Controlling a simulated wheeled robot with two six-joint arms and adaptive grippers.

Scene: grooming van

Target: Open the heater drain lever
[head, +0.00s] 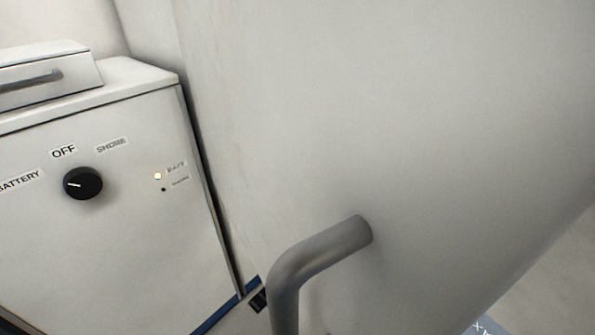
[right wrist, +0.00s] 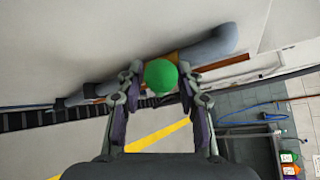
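A round green knob (right wrist: 160,74), which appears to be the end of the drain lever, shows in the right wrist view. The lever's arm is hidden behind the knob. My right gripper (right wrist: 160,82) has its two fingers apart, one on each side of the knob. Narrow gaps seem to remain beside it, and I cannot tell whether either finger touches. Behind the knob is a yellow-orange fitting (right wrist: 186,54) on a grey pipe (right wrist: 215,44). The head view shows neither the knob nor either gripper. My left gripper is in no view.
In the head view, a grey bent pipe (head: 318,255) comes out of a large white body (head: 400,120). A white cabinet (head: 120,240) with a black rotary switch (head: 82,183) stands at the left. In the right wrist view, a blue hose (right wrist: 245,121) lies on grey tiled ground.

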